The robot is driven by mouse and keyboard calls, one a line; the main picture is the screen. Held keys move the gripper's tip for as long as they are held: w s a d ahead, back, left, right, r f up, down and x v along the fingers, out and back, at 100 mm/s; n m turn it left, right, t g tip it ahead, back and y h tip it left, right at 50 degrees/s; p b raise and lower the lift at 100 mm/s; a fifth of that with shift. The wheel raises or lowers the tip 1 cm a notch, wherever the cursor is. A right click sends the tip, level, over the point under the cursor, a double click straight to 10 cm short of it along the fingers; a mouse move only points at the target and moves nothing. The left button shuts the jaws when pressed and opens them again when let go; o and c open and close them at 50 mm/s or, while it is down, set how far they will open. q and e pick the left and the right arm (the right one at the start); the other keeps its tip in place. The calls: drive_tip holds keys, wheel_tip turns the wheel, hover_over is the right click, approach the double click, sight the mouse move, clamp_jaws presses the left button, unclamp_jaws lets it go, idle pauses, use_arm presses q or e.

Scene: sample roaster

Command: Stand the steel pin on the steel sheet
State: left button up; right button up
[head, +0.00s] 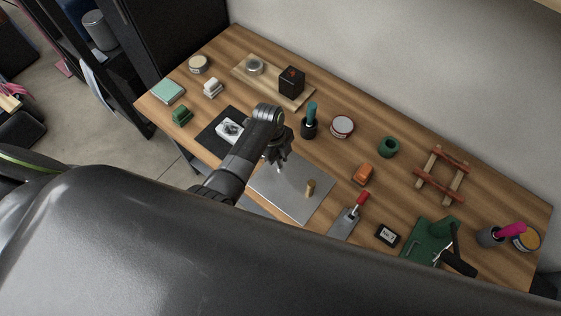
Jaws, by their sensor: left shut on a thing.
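The steel sheet (300,204) lies flat on the wooden table in the middle of the head view. My left gripper (279,163) reaches over its upper left part, pointing down. It is shut on a small thin pale thing, which looks like the steel pin (280,171); the fingers hide most of it. I cannot tell whether the pin's lower end touches the sheet. A short brass-coloured cylinder (310,188) stands on the sheet to the right of the gripper. My right gripper is not in view.
A dark mat (208,139) with a white patterned piece lies left of the sheet. A red-handled scraper (346,219) lies to its right, an orange block (363,173) above that. A dark pot with a teal handle (309,126) stands behind. The sheet's lower part is clear.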

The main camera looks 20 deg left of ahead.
use_arm(q)
drive_tip(key=shift+f, duration=1.4)
drive_tip(key=o, duration=0.8)
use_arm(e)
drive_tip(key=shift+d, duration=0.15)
use_arm(q)
drive_tip(key=r, duration=0.4)
drive_tip(key=a+r, duration=0.1)
drive_tip(key=r, duration=0.2)
drive_tip(key=a+r, duration=0.1)
drive_tip(key=r, duration=0.3)
drive_tip(key=shift+w+a+r, duration=0.15)
drive_tip(key=shift+w+r, duration=0.2)
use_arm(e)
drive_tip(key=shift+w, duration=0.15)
